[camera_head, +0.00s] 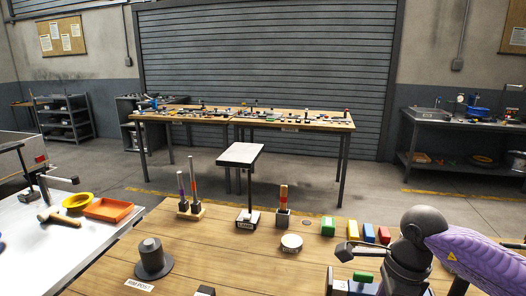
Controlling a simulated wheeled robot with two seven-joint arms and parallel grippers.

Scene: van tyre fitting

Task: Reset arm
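My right arm (480,252), with a purple cover and a dark grey joint, comes in from the right over the front right of the wooden table (235,262). Its gripper end, around the dark parts at the bottom, is partly cut off by the frame edge, and I cannot make out its fingers clearly. A small grey-tipped dark rod (352,247) and a green piece (363,276) show beside the arm; I cannot tell whether either is held. My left arm and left gripper are not in view.
A white table (30,245) with an orange tray (108,210) is at left. The table's middle is mostly clear.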

